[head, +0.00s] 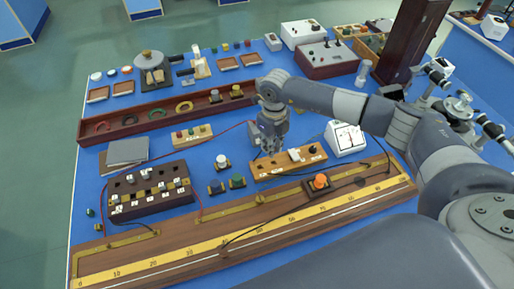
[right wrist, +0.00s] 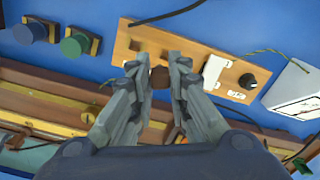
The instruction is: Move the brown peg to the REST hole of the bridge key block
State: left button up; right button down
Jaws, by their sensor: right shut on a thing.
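The bridge key block is a light wooden block (head: 276,171) on the blue bench. It also shows in the right wrist view (right wrist: 196,63), with a white key piece, a black knob and small labels too blurred to read. My right gripper (head: 268,151) points down over the left part of this block. In the right wrist view the gripper (right wrist: 160,76) is shut on the brown peg (right wrist: 159,77), which shows as a small dark brown piece between the fingertips. The peg's lower end is hidden, so I cannot tell whether it touches the block. My left gripper is not in view.
A long wooden metre bridge (head: 150,262) with an orange-knobbed jockey (head: 320,182) lies in front. A dark plug box (head: 150,203) is at left. Blue and green terminals (head: 237,182) stand left of the block, a white meter (head: 345,138) right. Thin wires cross nearby.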

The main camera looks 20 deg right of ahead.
jog(key=shift+d+f+b, duration=0.35)
jog(key=shift+d+f, duration=0.15)
jog(key=shift+f, duration=0.4)
jog(key=shift+f+b, duration=1.1)
jog(key=shift+f, duration=0.4)
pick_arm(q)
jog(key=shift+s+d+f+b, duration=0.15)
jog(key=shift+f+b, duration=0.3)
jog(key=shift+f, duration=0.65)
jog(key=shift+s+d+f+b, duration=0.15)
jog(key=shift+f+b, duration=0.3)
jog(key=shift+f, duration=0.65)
pick_arm(e)
jog(key=shift+f, duration=1.05)
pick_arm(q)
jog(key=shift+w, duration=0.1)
pick_arm(e)
jog(key=c, duration=1.4)
grip_release()
jog(key=shift+c, duration=0.2)
notch_tip(320, 180, up, 12)
jog(key=shift+r, duration=0.1)
